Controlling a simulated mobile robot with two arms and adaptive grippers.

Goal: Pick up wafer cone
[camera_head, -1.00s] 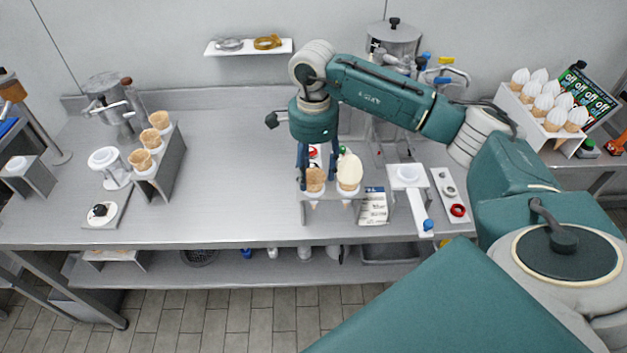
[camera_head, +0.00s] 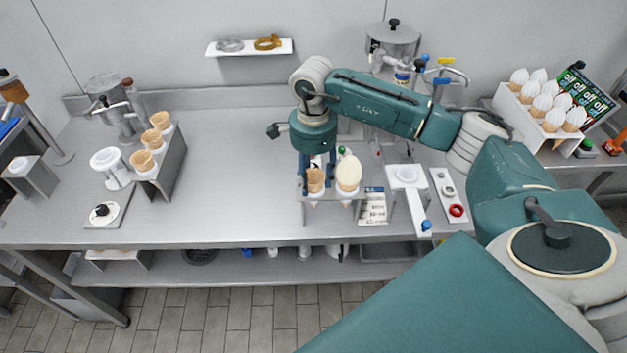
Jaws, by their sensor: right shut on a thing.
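A wafer cone (camera_head: 316,182) stands upright in the left place of a small metal cone holder (camera_head: 304,207) near the table's front edge. My right gripper (camera_head: 316,173) points down over it, with its fingers at either side of the cone's upper part, shut on it. A cone with cream-coloured filling (camera_head: 348,173) stands just to the right in the same holder. More empty wafer cones (camera_head: 153,140) stand in a rack at the left. My left gripper is not in view.
A sign card (camera_head: 373,207) and a white tray with a blue knob (camera_head: 408,185) stand right of the holder. White-topped cones (camera_head: 541,103) fill a rack at the far right. The middle-left of the metal table (camera_head: 235,170) is clear.

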